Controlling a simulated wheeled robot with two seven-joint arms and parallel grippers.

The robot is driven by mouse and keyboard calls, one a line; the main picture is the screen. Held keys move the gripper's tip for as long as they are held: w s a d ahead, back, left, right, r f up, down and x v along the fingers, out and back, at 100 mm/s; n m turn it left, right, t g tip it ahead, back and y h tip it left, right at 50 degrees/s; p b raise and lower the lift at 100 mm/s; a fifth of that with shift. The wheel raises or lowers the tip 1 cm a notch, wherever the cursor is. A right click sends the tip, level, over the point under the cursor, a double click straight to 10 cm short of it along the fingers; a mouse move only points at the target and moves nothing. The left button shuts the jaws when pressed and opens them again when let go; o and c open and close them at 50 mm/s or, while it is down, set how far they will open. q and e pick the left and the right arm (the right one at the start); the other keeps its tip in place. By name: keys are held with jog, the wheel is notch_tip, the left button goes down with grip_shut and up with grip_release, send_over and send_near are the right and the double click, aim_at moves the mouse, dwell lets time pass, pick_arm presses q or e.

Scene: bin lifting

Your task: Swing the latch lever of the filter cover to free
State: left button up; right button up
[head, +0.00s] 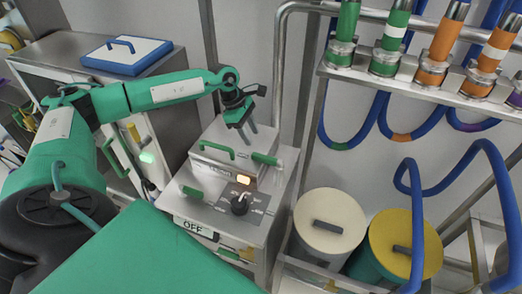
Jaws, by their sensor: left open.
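The filter cover (238,139) is a grey metal lid on the small metal cabinet in the middle of the head view. A green handle (217,150) runs along its front face. A short green lever (265,158), which looks like the latch lever, sticks out at the cover's front right corner. My left gripper (248,134) is open, its fingers pointing down over the top of the cover, behind and a little left of that lever. It appears empty and apart from the lever; whether the fingertips touch the cover is unclear. My right gripper is out of view.
Blue hoses (409,190) hang at right.

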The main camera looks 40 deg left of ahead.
aim_at(261, 155)
pick_arm(q)
jog(key=p+x, duration=0.3)
jog(key=x, duration=0.5)
jog(key=shift+w+d+f, duration=0.1)
jog(key=shift+d+f, duration=0.1)
jog(key=shift+f, duration=0.1)
jog(key=shift+d+f, duration=0.1)
jog(key=shift+f, duration=0.3)
grip_shut()
